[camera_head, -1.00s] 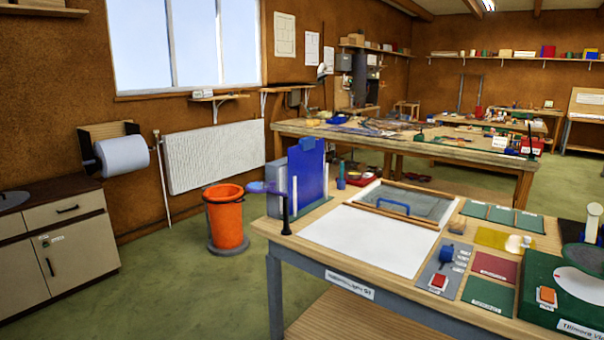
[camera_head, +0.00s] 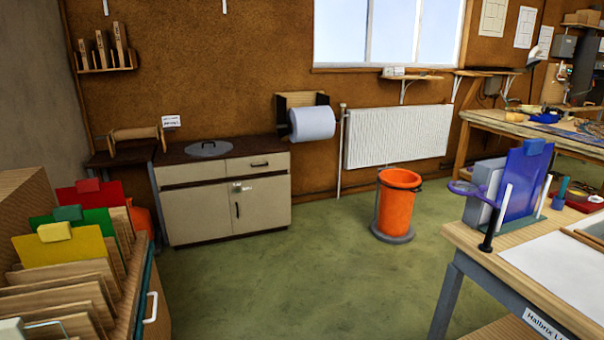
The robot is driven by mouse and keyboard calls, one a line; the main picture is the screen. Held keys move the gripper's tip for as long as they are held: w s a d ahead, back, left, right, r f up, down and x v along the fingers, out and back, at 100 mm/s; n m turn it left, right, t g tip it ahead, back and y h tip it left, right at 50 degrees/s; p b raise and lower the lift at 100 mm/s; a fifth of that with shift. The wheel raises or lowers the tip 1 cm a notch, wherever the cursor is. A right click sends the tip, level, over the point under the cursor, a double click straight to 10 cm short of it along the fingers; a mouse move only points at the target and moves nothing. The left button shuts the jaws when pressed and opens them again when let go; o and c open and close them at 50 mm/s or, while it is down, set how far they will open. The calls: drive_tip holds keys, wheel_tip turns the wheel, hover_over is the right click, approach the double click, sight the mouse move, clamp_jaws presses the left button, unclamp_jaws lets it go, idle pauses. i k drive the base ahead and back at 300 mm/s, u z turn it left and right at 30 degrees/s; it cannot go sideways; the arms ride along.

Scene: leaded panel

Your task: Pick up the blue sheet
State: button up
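A blue sheet (camera_head: 518,190) stands upright at the left end of the workbench (camera_head: 470,238) on the right. A small blue block (camera_head: 534,146) sits at its top edge. White posts stand in front of it and a pale grey slab (camera_head: 484,187) is beside it on the left. Part of the sheet's lower edge is hidden. My gripper is not in view.
A rack (camera_head: 140,310) at near left holds wooden dividers with red (camera_head: 88,196), green (camera_head: 92,222) and yellow (camera_head: 62,250) sheets. A cabinet (camera_head: 222,200) and orange bin (camera_head: 397,208) stand near the back wall. Green floor (camera_head: 290,270) is open between rack and bench.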

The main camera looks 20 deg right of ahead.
sight(526, 166)
drive_tip(key=z, duration=0.1)
drive_tip(key=i, duration=2.3)
drive_tip(key=z, duration=0.85)
drive_tip(key=i, duration=0.7)
drive_tip(key=z, duration=0.95)
drive_tip(key=i, duration=0.95)
drive_tip(key=z, duration=0.55)
